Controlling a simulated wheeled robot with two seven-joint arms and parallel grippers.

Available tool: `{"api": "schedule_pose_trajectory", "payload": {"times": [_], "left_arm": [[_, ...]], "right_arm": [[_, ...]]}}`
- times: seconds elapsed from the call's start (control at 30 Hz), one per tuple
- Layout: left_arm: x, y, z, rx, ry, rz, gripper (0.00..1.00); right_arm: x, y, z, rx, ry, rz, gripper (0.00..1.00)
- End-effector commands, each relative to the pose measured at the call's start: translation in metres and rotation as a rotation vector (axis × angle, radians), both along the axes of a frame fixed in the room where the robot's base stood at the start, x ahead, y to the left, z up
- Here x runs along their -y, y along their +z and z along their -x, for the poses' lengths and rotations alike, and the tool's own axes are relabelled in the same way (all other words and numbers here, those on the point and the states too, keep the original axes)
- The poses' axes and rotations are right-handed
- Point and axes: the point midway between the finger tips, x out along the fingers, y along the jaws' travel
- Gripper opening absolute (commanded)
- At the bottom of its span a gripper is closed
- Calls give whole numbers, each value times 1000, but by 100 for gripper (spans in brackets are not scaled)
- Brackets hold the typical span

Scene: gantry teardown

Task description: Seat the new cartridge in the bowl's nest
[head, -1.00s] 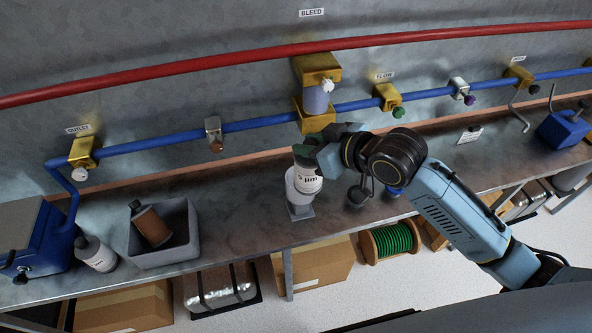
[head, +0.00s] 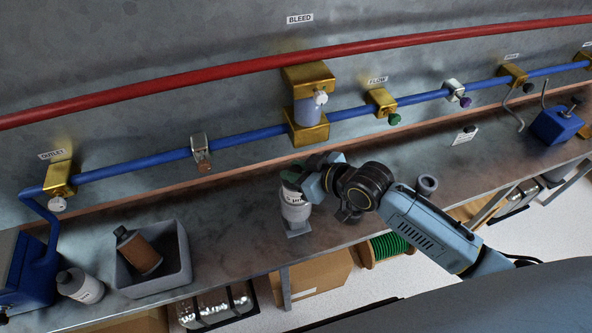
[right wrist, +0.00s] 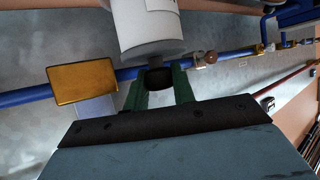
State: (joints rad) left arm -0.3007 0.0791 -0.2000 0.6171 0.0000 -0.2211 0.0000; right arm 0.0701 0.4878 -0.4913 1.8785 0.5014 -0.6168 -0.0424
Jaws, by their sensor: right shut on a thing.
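The new cartridge (head: 292,195), a white cylinder with a printed label, is upright in the head view, at the bowl (head: 296,214) on the bench. Its lower part is hidden by the bowl, so I cannot tell whether it rests in the nest. My right gripper (head: 303,172) is shut on the cartridge's top end. In the right wrist view, the green fingers of that gripper (right wrist: 158,88) close around the dark stem at the end of the white cartridge (right wrist: 150,28). My left gripper is not in view.
A grey bin (head: 180,262) holding a brown cartridge (head: 138,252) stands on the bench at left, beside a white bottle (head: 80,286). A blue pipe (head: 240,133) with brass fittings runs behind. A small grey cup (head: 427,184) stands right of my wrist. Bench between bin and bowl is clear.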

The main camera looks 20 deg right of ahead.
Motion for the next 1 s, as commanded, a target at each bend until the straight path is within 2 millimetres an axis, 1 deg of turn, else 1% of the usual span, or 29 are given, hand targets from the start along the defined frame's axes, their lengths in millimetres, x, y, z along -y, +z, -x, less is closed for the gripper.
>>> {"api": "schedule_pose_trajectory", "payload": {"times": [0.03, 0.13, 0.3, 0.6, 0.77, 0.8, 0.97, 1.0], "left_arm": [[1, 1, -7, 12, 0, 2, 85], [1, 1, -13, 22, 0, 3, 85], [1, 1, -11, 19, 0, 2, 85], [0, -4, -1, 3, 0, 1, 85], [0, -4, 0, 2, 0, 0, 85], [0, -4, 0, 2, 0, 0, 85], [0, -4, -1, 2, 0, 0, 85], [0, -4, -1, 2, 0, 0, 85]], "right_arm": [[0, -2, 0, 2, 0, -1, 0], [0, -3, 0, 2, 0, -1, 0], [0, -3, 0, 2, 0, -1, 0], [0, -13, 0, 2, -1, -1, 0], [0, -15, 0, 2, -1, -1, 0], [0, -15, 0, 1, -1, 0, 27], [0, -15, 0, 1, -1, 0, 47], [0, -15, 0, 1, -1, 0, 47]]}}
